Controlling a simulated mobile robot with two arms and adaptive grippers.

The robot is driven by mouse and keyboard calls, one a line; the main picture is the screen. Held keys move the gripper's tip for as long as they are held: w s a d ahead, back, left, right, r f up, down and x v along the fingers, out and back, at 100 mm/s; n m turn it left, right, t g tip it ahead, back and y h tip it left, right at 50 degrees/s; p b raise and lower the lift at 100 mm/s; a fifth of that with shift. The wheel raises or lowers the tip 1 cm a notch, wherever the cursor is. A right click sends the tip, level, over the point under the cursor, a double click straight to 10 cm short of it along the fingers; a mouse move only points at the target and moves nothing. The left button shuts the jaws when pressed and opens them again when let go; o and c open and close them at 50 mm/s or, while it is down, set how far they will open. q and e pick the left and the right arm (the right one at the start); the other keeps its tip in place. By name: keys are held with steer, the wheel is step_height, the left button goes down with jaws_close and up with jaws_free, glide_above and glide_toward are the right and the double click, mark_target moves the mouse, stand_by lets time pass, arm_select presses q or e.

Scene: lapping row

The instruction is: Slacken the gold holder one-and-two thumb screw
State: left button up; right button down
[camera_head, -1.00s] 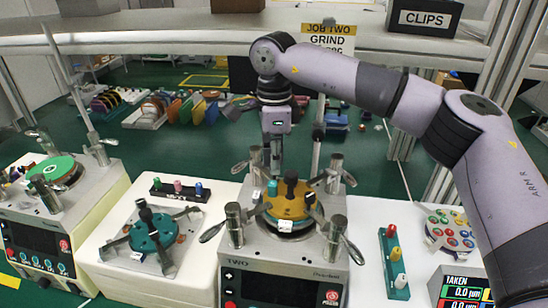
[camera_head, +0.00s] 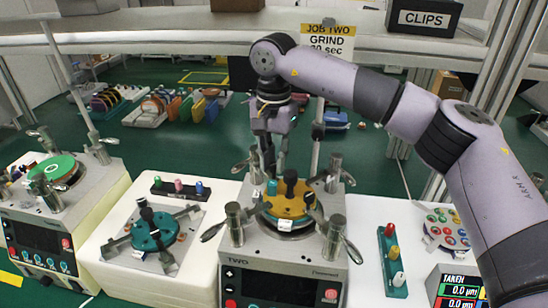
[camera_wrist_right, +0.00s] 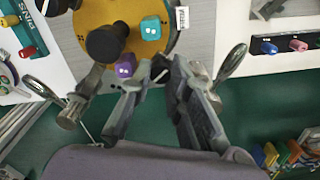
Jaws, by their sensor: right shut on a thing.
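The gold holder (camera_head: 288,200) lies on the lapping machine marked TWO. It is a round gold disc with a black knob (camera_head: 291,180) and a teal block (camera_head: 272,188) on top. In the right wrist view the gold holder (camera_wrist_right: 95,12) carries the black knob (camera_wrist_right: 104,44), a teal block (camera_wrist_right: 151,28) and a purple block (camera_wrist_right: 126,66). My right gripper (camera_head: 268,170) points down at the holder's far edge. My left gripper is not in view.
Upright metal posts with levers (camera_head: 333,170) surround the holder closely. A teal holder (camera_head: 153,232) sits on the white stand to the left, and a machine with a green disc (camera_head: 52,168) beyond it. A teal rack with coloured pegs (camera_head: 391,262) stands right. A shelf (camera_head: 200,42) crosses behind.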

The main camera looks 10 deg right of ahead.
mark_target(274, 165)
steer(key=shift+n, duration=0.6)
steer(key=c, duration=1.5)
jaws_free()
step_height(274, 165, up, 12)
